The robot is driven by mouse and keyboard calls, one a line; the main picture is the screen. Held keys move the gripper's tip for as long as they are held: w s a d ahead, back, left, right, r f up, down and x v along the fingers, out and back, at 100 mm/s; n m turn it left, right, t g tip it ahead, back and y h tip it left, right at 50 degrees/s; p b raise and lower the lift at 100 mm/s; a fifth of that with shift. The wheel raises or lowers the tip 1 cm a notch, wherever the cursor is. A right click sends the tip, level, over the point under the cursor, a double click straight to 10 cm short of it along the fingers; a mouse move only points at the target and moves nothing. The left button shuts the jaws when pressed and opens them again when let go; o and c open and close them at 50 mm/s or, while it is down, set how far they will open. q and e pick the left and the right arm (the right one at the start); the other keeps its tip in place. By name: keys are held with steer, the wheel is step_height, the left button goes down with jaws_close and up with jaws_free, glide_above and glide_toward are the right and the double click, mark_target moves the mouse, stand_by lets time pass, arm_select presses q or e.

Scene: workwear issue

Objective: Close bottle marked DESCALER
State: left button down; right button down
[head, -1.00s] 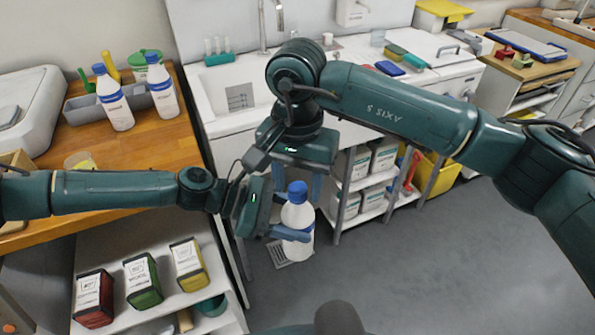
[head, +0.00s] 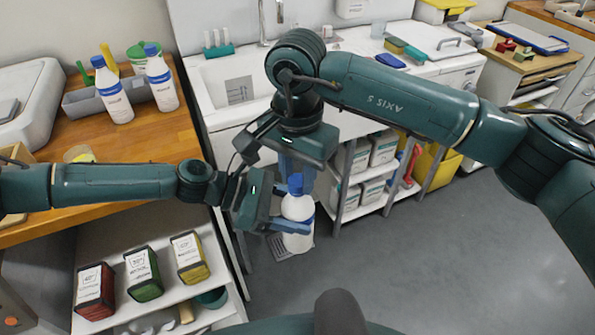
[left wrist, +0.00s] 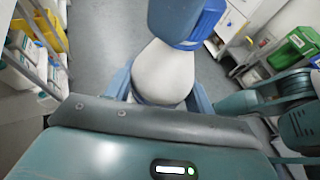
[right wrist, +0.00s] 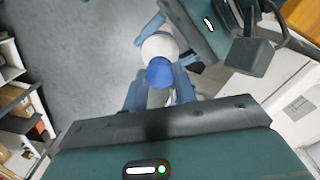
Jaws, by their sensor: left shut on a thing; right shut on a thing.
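A white bottle (head: 297,208) with a blue cap (head: 295,184) is held upright in the air between my two arms. Its marking cannot be read. My left gripper (head: 291,226) is shut around the bottle's body, and the white body (left wrist: 163,72) fills the middle of the left wrist view. My right gripper (head: 297,170) points down from above and is shut on the cap. In the right wrist view the cap (right wrist: 159,71) is between the blue fingers, with the white body beyond it. Whether the cap is fully seated cannot be told.
Two similar bottles (head: 113,92) (head: 161,80) stand by a grey caddy on the wooden counter (head: 140,136). A sink (head: 236,92) is behind my arms. Red, green and yellow boxes (head: 143,275) sit on a shelf below. The floor (head: 420,260) at right is clear.

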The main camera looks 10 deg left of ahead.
steer(key=m, duration=0.4)
steer(key=shift+m, duration=0.3)
steer(key=m, duration=1)
steer(key=shift+m, duration=0.4)
steer(key=m, duration=0.6)
steer(key=shift+f, duration=0.1)
steer(key=m, duration=0.4)
steer(key=shift+m, duration=0.4)
steer(key=c, duration=1.1)
jaws_free()
